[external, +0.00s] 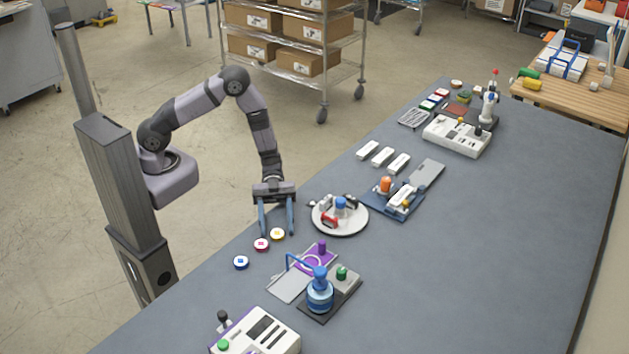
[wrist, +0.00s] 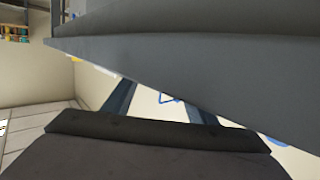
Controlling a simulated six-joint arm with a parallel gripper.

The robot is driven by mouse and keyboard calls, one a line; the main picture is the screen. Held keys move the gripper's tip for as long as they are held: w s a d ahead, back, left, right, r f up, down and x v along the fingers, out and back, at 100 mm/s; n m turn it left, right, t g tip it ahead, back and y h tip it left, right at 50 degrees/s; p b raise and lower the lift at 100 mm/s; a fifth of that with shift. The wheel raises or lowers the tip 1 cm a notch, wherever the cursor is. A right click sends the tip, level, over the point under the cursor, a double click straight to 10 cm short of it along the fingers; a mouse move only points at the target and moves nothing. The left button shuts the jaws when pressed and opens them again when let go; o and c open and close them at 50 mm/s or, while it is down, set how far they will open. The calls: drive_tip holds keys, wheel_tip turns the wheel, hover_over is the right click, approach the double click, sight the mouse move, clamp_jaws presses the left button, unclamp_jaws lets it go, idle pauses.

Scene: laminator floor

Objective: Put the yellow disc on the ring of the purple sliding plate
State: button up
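The yellow disc (external: 277,234) lies on the table near its left edge, with a white centre. The purple sliding plate (external: 328,259) sits on a light grey track to the right of and nearer than the disc, with a purple knob (external: 322,246). A pale ring shows on it, partly hidden by a blue bent tube. My gripper (external: 276,232) points down with its blue fingers apart, and nothing shows held. In the external view its fingertips flank the yellow disc; their height is unclear. The wrist view shows the two fingers (wrist: 160,98), partly cut off by a grey slab; no disc is recognisable there.
A red disc (external: 261,244) and a blue disc (external: 241,262) lie beside the yellow one. A blue bottle (external: 320,290) stands close to the plate. A round white tray (external: 353,226) with small parts is behind. The table's right side is clear.

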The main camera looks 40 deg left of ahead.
drive_tip(key=c, duration=1.1)
drive_tip(key=shift+r, duration=0.15)
wheel_tip(320, 180, up, 10)
drive_tip(key=shift+w+f, duration=0.1)
drive_tip(key=shift+f, duration=0.15)
